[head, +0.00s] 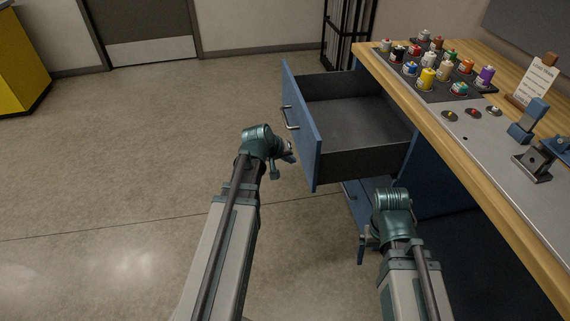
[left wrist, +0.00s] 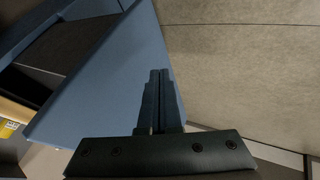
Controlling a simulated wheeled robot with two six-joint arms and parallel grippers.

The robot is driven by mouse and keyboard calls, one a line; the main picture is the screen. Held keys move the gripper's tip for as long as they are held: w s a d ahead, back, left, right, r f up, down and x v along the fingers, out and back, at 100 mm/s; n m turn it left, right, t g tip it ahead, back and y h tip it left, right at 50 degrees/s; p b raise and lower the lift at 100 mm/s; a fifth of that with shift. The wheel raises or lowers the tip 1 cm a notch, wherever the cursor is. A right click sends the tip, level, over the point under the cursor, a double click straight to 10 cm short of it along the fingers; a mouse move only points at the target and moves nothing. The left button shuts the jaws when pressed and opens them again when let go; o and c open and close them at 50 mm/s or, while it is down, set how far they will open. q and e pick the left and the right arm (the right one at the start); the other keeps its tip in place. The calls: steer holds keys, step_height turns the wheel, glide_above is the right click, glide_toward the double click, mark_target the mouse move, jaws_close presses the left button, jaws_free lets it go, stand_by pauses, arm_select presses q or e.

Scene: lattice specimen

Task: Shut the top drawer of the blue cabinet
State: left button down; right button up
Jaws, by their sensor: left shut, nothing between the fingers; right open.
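The blue cabinet (head: 430,178) stands under the wooden bench at the right. Its top drawer (head: 352,115) is pulled far out, and its dark inside looks empty. The blue drawer front (head: 304,130) carries a metal handle (head: 289,118). My left gripper (head: 290,152) is shut and empty, close to the outer face of the drawer front below the handle. In the left wrist view its closed fingers (left wrist: 160,90) point at the blue drawer front (left wrist: 105,85); I cannot tell whether they touch it. My right gripper (head: 364,246) is low in front of the cabinet, its fingers mostly hidden by the arm.
Several paint pots (head: 428,78) stand on a dark mat on the bench (head: 540,238). A small sign (head: 540,82) and a blue-and-grey fixture (head: 532,165) are also there. A lower drawer (head: 372,205) shows below. The floor (head: 130,170) at the left is clear.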

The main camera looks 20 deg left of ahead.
mark_target(395, 145)
arm_select(q)
steer(key=shift+w+d+f, duration=0.15)
steer(key=shift+w+d, duration=0.55)
steer(key=shift+d, duration=0.2)
steer(key=shift+w+d+f, duration=0.15)
steer(key=shift+w+d, duration=0.5)
steer(key=shift+d, duration=0.2)
arm_select(e)
steer(key=shift+f, duration=0.3)
arm_select(q)
steer(key=w+d, duration=0.6)
steer(key=d, duration=0.3)
steer(key=w+d, duration=0.6)
steer(key=d, duration=0.3)
steer(key=w+d, duration=0.6)
steer(key=d, duration=0.3)
steer(key=shift+w+d, duration=0.1)
steer(key=shift+w, duration=0.1)
steer(key=shift+w+d, duration=0.1)
steer(key=shift+d, duration=0.1)
steer(key=shift+d, duration=0.1)
